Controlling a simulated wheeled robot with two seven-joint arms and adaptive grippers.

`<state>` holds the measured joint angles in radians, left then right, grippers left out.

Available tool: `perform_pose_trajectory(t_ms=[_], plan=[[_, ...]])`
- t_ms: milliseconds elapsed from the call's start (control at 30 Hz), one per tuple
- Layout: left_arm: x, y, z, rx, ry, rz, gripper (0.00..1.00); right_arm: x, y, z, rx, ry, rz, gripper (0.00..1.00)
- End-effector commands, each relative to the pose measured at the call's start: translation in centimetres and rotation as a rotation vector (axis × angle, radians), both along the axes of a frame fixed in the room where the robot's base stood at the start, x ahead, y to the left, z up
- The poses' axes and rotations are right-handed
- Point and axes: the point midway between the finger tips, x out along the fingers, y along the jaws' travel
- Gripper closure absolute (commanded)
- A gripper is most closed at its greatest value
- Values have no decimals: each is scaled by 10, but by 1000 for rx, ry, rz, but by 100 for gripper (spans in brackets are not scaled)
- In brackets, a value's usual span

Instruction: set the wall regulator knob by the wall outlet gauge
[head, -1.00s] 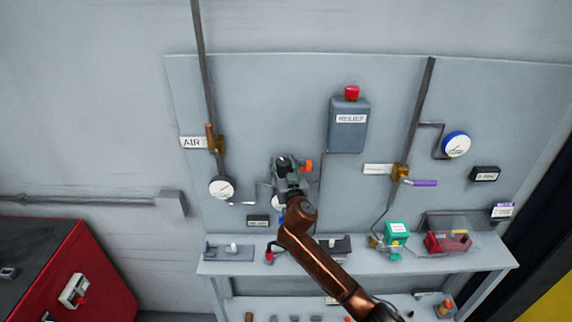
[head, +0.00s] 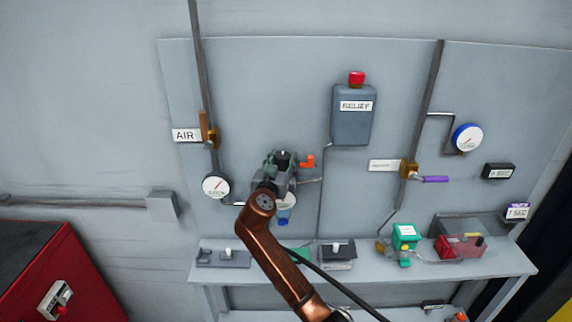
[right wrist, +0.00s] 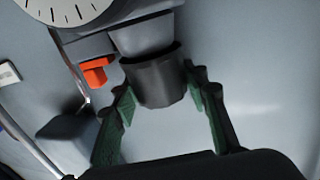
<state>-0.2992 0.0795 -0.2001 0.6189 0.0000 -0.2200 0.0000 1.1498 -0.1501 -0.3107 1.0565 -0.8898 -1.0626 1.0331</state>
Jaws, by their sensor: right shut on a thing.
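My right gripper (head: 280,165) is at the wall regulator on the grey panel and hides most of it in the head view. In the right wrist view the dark ribbed regulator knob (right wrist: 157,82) sits between the green-padded fingers of my right gripper (right wrist: 163,90), which is shut on it. A white gauge dial (right wrist: 65,10) is cut off at the top left of that view; its needle cannot be read. In the head view a small white gauge face (head: 288,199) shows partly below the gripper. My left gripper is not in view.
An orange part (head: 308,161) is close to the right of my gripper. The grey RELIEF box (head: 352,120), AIR pipe gauge (head: 215,187), purple-handled valve (head: 432,179) and blue-rimmed gauge (head: 467,138) are on the panel. A shelf (head: 285,263) with several devices lies below.

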Motion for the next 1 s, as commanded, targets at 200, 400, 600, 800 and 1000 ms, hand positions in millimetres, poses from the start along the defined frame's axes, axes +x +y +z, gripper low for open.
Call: perform_pose_trajectory(t_ms=[200, 400, 600, 800, 1000], plan=[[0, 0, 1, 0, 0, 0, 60, 0, 0, 2, 0, -3, 0, 83], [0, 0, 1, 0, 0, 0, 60, 0, 0, 2, 1, -2, 0, 50], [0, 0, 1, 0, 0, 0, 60, 0, 0, 1, 1, -1, 0, 40], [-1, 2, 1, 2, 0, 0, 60, 0, 0, 1, 0, 0, 0, 40], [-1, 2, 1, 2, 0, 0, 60, -15, 5, 0, 3, -1, 3, 40]])
